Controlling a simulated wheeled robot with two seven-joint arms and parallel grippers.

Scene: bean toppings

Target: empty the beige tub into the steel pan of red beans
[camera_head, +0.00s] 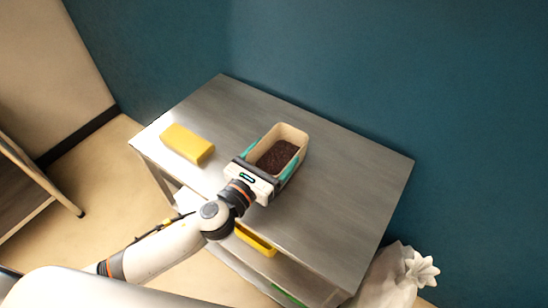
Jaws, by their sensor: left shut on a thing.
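The beige tub (294,131) stands on the steel table, or just above it; I cannot tell which. It is upright and holds a dark brown-red filling. My left gripper (266,165) is shut on the tub from its near side, with one teal finger along each side wall. I do not see the steel pan of red beans in this view. My right gripper is not in view.
The steel table (345,183) has free room to the right of the tub. A yellow block (187,144) lies at its left. Yellow and green items sit on the lower shelf. A white bag (398,277) stands at the right. A teal wall is behind.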

